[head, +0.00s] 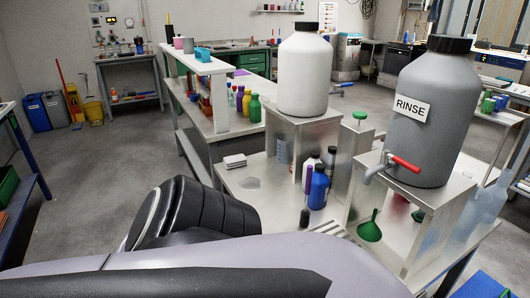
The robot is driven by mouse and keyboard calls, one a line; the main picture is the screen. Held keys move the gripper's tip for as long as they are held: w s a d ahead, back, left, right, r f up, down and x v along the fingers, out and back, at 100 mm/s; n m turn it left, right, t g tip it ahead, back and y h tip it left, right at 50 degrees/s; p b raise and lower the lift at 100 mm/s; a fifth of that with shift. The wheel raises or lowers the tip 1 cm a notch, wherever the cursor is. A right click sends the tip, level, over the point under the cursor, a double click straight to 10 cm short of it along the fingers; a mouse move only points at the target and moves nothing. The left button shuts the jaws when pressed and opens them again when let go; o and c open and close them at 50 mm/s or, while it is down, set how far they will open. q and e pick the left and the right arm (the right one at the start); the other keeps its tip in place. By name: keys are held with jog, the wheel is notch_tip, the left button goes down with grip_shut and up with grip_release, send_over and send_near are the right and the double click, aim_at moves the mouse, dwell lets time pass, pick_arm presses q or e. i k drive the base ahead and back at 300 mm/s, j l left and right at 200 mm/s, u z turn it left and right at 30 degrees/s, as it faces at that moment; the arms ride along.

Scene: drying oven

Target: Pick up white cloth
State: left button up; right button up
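A small white folded stack (234,161), which looks like the white cloth, lies near the left edge of the metal table (232,183). A flat pale grey patch (250,183) lies on the tabletop just in front of it. A large arm part of mine, black and grey, fills the lower left and bottom of the head view and covers the table's near left part. Neither of my grippers shows in the head view, so their openings are hidden.
A white jug (303,78) and a grey RINSE jug (425,115) with a red-handled tap (403,163) stand on raised metal stands. Open floor (90,190) lies left.

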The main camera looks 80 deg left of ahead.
aim_at(231, 162)
jog(key=k+j+u, duration=0.1)
jog(key=k+u, duration=0.15)
jog(key=k, duration=0.35)
jog(key=u, duration=1.25)
jog(key=i+u, duration=0.1)
jog(key=u, duration=0.25)
jog(key=i+u, duration=0.1)
jog(key=u, duration=0.25)
jog(key=i+u, duration=0.1)
jog(key=u, duration=0.25)
jog(key=i+l, duration=0.1)
jog(key=i, duration=0.2)
jog(key=k, duration=0.5)
jog(key=k+z, duration=0.2)
jog(key=z, duration=0.8)
jog(key=i+j+z, duration=0.1)
jog(key=z, duration=0.35)
jog(key=j+z, duration=0.2)
jog(key=z, duration=0.2)
